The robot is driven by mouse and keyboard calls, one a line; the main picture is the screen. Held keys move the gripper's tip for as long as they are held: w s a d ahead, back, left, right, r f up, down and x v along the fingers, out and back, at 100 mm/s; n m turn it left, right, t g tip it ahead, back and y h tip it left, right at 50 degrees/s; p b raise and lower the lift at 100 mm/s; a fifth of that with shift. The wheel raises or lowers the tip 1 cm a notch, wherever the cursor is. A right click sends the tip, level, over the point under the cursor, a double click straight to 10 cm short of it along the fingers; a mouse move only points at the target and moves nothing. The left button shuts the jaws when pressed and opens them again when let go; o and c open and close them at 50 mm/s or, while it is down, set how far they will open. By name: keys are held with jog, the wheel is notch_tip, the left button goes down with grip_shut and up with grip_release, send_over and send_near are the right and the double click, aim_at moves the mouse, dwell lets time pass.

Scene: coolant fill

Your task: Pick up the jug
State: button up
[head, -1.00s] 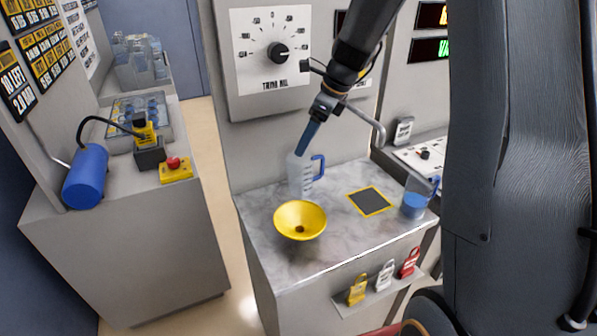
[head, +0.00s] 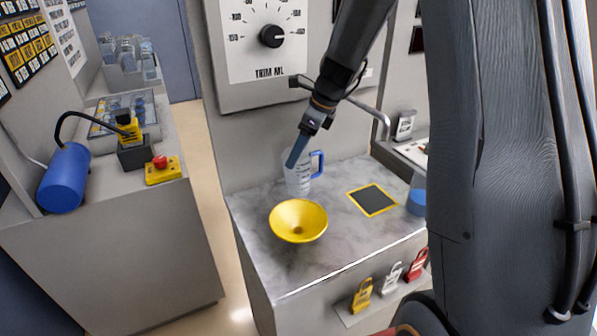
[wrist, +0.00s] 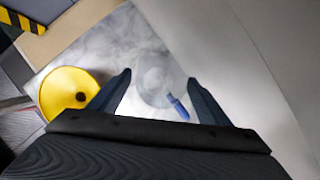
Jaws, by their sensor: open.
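The clear jug (head: 301,182) with a blue handle (head: 318,163) stands upright on the marble counter (head: 250,256), against the panel side and behind the yellow funnel (head: 298,221). My gripper (head: 291,163) points down at the jug, its finger covering part of the jug's upper left. In the wrist view my gripper (wrist: 159,76) is open, its fingers spread apart. There the jug (wrist: 152,84) lies between the finger lines, seen from above, with the handle (wrist: 178,106) toward the right finger. I cannot tell whether a finger touches the jug.
A measuring cup of blue liquid (head: 416,200) is partly hidden by my arm. A black pad with a yellow border (head: 373,200) lies on the counter. Padlocks (head: 391,275) hang at the front edge. A dial panel (head: 265,40) rises behind. A bent metal spout (head: 375,115) juts out nearby.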

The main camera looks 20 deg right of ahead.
jog(key=shift+d+p+x, duration=0.1)
jog(key=shift+p+x, duration=0.35)
jog(key=shift+x, duration=0.9)
jog(key=shift+d+p+x, duration=0.15)
jog(key=shift+p+x, duration=0.25)
jog(key=shift+x, duration=0.95)
jog(key=shift+f, duration=0.1)
jog(key=c, duration=0.8)
jog(key=shift+c, duration=0.2)
jog(key=shift+s, duration=0.1)
jog(key=r+b, duration=0.1)
jog(key=r, duration=0.3)
jog(key=r+b, duration=0.1)
jog(key=r, duration=0.2)
jog(key=s+r, duration=0.1)
jog(key=r, duration=0.3)
jog(key=shift+d+r+b, duration=0.1)
jog(key=shift+r+b, duration=0.25)
jog(key=shift+b, duration=0.05)
jog(key=s+d+b, duration=0.1)
jog(key=s, duration=0.8)
jog(key=s+d+b, duration=0.2)
jog(key=s, duration=0.7)
jog(key=shift+s+d+b, duration=0.25)
jog(key=shift+s+b, duration=0.05)
jog(key=shift+s, duration=0.05)
